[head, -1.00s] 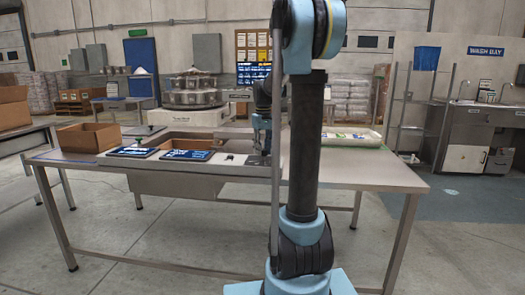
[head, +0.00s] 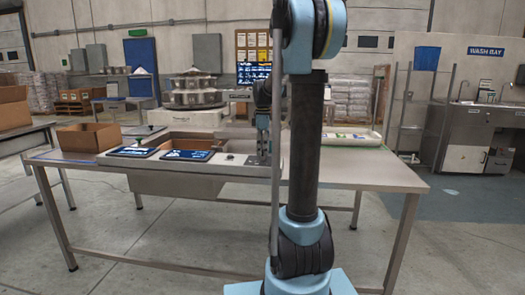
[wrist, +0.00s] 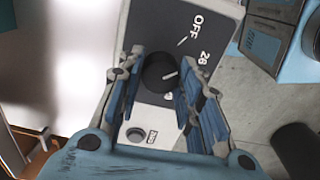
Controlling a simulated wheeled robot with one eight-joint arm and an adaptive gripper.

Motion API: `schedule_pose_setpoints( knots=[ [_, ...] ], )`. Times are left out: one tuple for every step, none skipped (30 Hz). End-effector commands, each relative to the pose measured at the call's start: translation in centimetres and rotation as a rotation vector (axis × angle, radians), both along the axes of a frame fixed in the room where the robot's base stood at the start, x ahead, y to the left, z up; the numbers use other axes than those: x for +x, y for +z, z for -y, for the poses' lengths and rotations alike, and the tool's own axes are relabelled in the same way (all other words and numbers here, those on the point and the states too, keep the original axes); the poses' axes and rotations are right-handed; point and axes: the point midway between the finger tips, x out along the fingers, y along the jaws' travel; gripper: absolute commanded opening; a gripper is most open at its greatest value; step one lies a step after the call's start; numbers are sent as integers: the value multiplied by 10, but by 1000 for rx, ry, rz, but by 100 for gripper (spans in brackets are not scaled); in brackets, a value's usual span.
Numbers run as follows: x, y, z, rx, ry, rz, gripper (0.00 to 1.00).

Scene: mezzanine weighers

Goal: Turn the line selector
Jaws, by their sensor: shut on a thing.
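The line selector (wrist: 158,73) is a round black knob on a grey and white panel (wrist: 205,15), seen in the wrist view. A white mark on its face points toward the right, on the side of the number reading about "26"; "OFF" is printed higher up. My gripper (wrist: 161,68) has its two blue fingers on either side of the knob and is shut on it. In the head view my gripper (head: 263,143) is upright over the right end of the table's console; the knob cannot be made out there.
A grey push button (wrist: 136,135) with a small label sits below the knob. Two dark-blue placards (head: 188,155) lie on the console, left of my gripper. A cardboard box (head: 88,136) stands at the table's left; a white tray (head: 352,137) is at the back right.

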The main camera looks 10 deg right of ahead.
Motion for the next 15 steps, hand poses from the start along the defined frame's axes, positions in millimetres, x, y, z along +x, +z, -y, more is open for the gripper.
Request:
schedule_pose_setpoints(
  knots=[
    [2, 1, 0, 0, 40, 4, 9],
    [2, 1, 0, 0, 64, 4, 9],
    [2, 1, 0, 0, 95, 4, 9],
    [2, 1, 0, 0, 117, 4, 9],
    [2, 1, 0, 0, 140, 4, 9],
    [2, 1, 0, 0, 167, 4, 9],
    [2, 1, 0, -1, 187, 4, 9],
    [2, 1, 0, -1, 205, 4, 9],
    [2, 1, 0, -1, 228, 4, 9],
    [2, 1, 0, -1, 243, 4, 9],
    [2, 1, 0, -1, 259, 5, 9],
    [2, 1, 0, -1, 276, 5, 9],
    [2, 1, 0, -1, 289, 5, 9],
    [2, 1, 0, -1, 299, 5, 9],
    [2, 1, 0, -1, 313, 5, 9]
  ],
)
